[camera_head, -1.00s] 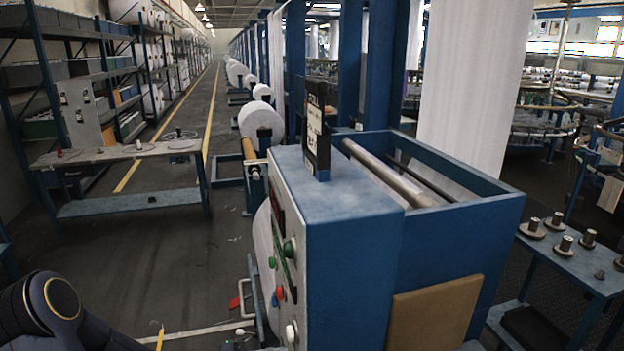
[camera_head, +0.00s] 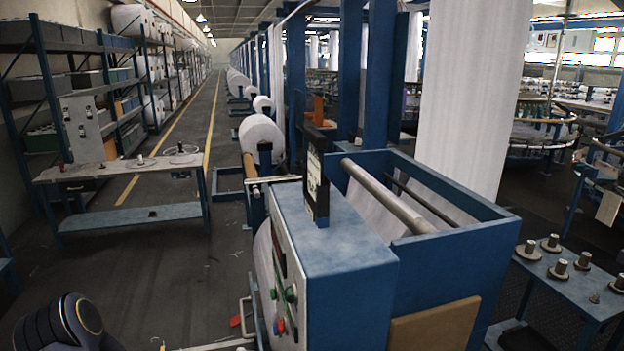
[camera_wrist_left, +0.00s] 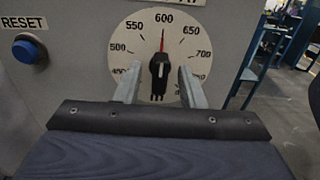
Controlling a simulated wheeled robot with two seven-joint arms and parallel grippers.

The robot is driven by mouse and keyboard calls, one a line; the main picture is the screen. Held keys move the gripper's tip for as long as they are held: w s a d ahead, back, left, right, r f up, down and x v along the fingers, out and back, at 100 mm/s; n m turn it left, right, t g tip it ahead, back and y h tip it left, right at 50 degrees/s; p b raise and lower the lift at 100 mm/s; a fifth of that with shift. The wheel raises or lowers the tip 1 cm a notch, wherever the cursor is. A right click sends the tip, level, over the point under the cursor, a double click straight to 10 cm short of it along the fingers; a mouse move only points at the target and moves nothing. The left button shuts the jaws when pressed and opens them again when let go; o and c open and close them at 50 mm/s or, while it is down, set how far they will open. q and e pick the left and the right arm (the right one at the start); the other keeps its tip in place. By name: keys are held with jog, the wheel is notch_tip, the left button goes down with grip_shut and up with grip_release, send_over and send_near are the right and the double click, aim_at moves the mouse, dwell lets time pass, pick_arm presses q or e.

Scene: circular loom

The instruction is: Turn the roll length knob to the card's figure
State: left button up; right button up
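In the left wrist view a round white dial (camera_wrist_left: 135,42) carries figures, with 500 to 700 readable and the lowest and highest partly hidden. The black knob (camera_wrist_left: 159,68) is at its middle, with a red pointer above it directed at about 600. My left gripper (camera_wrist_left: 158,76) is open, one finger on each side of the knob; contact cannot be told. In the head view a card (camera_head: 313,175) in a black holder stands on the blue machine (camera_head: 345,245); its figure is too blurred to read. My right gripper is not in view.
A blue RESET button (camera_wrist_left: 29,50) sits left of the dial. The machine's side panel has green, red and blue buttons (camera_head: 280,325). A bench (camera_head: 125,170) stands at the left, and a small table (camera_head: 570,275) with spools at the right.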

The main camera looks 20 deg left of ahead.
pick_arm(q)
jog(key=v, duration=0.6)
jog(key=shift+s+a, duration=0.2)
jog(key=shift+a, duration=0.05)
